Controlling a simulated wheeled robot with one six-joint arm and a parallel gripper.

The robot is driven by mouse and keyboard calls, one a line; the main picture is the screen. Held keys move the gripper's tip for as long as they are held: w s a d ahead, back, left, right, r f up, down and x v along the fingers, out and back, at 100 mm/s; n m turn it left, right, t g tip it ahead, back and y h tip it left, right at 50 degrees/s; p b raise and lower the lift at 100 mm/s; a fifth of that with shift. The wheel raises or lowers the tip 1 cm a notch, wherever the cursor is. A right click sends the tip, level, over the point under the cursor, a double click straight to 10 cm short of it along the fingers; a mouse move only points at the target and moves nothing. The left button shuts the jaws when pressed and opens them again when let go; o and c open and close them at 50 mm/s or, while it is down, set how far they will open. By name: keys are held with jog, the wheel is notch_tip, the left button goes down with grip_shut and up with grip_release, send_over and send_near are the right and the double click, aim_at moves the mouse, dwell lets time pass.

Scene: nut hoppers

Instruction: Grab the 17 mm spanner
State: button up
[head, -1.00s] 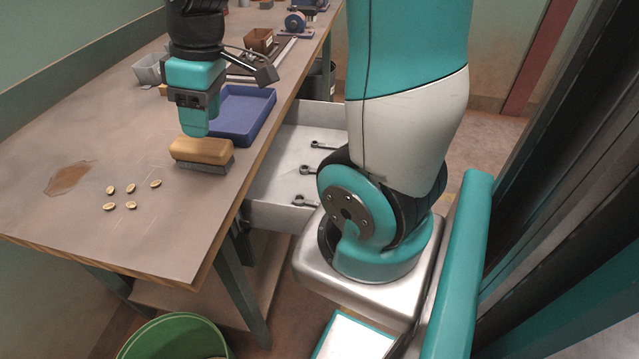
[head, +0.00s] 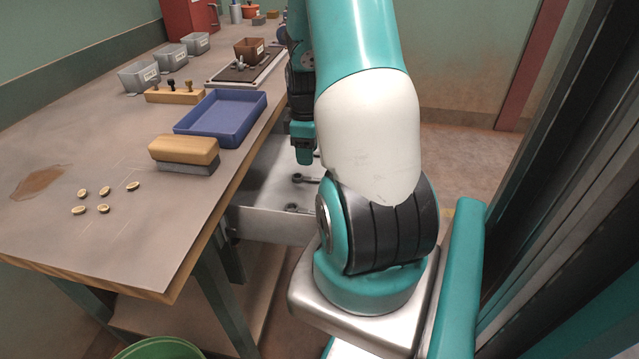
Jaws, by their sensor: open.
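An open drawer (head: 262,222) under the bench holds spanners. One dark spanner (head: 305,178) lies in its middle and another (head: 297,208) lies nearer the front. A third, farther back, is mostly hidden behind my gripper and arm. No size marks can be read, so I cannot tell which is the 17 mm one. My gripper (head: 304,158) is open and empty, pointing down above the back part of the drawer. My arm hides the drawer's right side.
On the bench stand a brush (head: 184,152), a blue tray (head: 222,117), a wooden block with pegs (head: 174,96) and grey bins (head: 139,76). Several small brass nuts (head: 104,191) lie at the front left. A green bucket (head: 160,349) stands on the floor. The bench edge borders the drawer.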

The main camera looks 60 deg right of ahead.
jog(key=shift+f, duration=0.95)
jog(key=shift+s+d+f+b, duration=0.1)
jog(key=shift+s+f+b, duration=0.05)
jog(key=shift+f, duration=0.75)
jog(key=shift+s+d+f+b, duration=0.1)
jog(key=shift+f+b, duration=0.05)
jog(key=shift+f, duration=0.75)
jog(key=shift+s+f+b, duration=0.15)
jog(key=shift+f, duration=0.75)
grip_shut()
